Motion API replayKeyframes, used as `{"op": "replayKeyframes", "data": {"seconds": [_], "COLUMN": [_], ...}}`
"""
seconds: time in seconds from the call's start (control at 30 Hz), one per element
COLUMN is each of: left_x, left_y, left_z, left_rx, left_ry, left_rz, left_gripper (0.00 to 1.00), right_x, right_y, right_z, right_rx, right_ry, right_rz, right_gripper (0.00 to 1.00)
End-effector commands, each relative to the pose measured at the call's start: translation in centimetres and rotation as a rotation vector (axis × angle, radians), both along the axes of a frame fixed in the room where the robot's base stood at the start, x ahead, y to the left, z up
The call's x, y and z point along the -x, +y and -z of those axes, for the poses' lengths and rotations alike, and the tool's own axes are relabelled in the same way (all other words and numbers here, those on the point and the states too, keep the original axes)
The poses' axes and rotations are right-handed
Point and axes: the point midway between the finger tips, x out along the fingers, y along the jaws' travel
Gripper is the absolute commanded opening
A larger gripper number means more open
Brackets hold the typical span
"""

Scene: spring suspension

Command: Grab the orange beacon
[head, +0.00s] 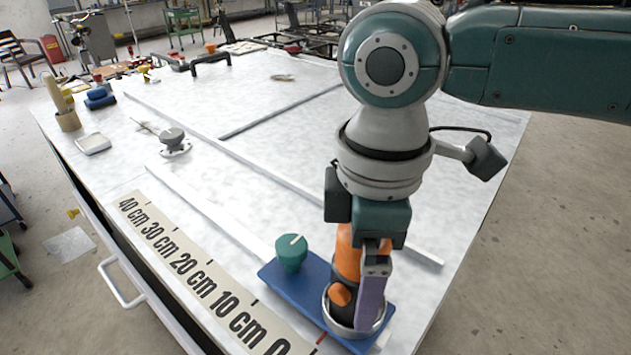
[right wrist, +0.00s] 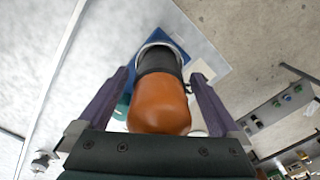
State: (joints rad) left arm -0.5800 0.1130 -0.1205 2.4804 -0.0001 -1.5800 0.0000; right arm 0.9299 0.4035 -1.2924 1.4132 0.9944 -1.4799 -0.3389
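The orange beacon (head: 347,262) has an orange upper part and a black lower part. It stands in a silver ring (head: 338,325) on a blue base plate (head: 272,275). My right gripper (head: 358,310) is lowered over it from above, and one purple finger hides part of it in the head view. In the right wrist view the beacon (right wrist: 158,105) stands between the two fingers of the right gripper (right wrist: 158,75), with visible gaps on both sides, so the gripper is open around it. My left gripper is not in view.
A teal knob (head: 291,253) stands on the blue plate just left of the beacon. A ruler strip (head: 190,265) lies along the table's near left edge. A grey joystick-like device (head: 173,140) and blue rolls (head: 100,98) are farther back. The table middle has thin white rails.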

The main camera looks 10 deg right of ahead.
Motion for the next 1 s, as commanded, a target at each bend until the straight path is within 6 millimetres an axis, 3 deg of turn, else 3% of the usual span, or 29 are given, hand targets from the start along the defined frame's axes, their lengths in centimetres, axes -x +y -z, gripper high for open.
{"op": "replayKeyframes", "data": {"seconds": [0.07, 0.8, 1.0], "left_x": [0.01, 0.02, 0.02], "left_y": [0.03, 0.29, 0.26], "left_z": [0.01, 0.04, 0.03], "left_rx": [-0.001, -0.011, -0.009], "left_ry": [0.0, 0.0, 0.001], "left_rz": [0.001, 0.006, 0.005], "left_gripper": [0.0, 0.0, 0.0], "right_x": [-0.02, -0.03, -0.06], "right_y": [0.0, 0.0, 0.02], "right_z": [-0.03, -0.08, -0.12], "right_rx": [0.0, -0.001, -0.001], "right_ry": [0.0, -0.001, -0.001], "right_rz": [0.0, 0.0, 0.0], "right_gripper": [0.9, 0.07, 0.06]}}
